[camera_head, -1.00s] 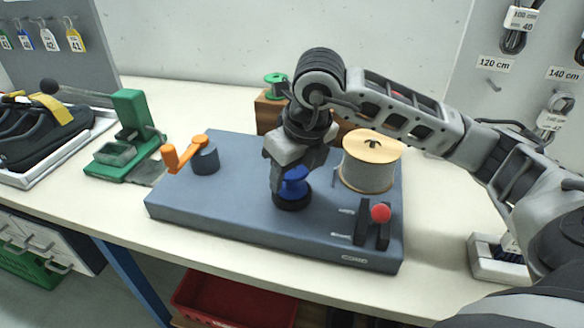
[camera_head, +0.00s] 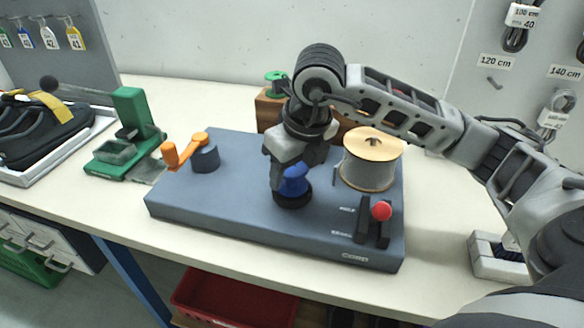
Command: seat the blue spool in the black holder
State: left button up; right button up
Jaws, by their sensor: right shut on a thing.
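The blue spool (camera_head: 295,184) is at the black round holder (camera_head: 293,202) on the grey-blue machine base. My right gripper (camera_head: 290,180) comes down from above and is shut on the spool, hiding its upper part and left side. The spool's lower end is at the holder's top; I cannot tell whether it is fully down in it. The spool looks roughly upright. My left gripper is not in view.
The grey-blue base (camera_head: 240,220) carries an orange crank (camera_head: 185,150), a large cream spool (camera_head: 368,162) and a red-knobbed lever (camera_head: 381,211). A green spool (camera_head: 276,82) stands on a wooden block behind. A green tool (camera_head: 130,130) and a shoe tray (camera_head: 60,158) are left.

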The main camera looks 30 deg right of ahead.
dwell(0.5)
jog(key=shift+f+b, duration=0.65)
jog(key=shift+b, duration=0.15)
jog(key=o, duration=0.7)
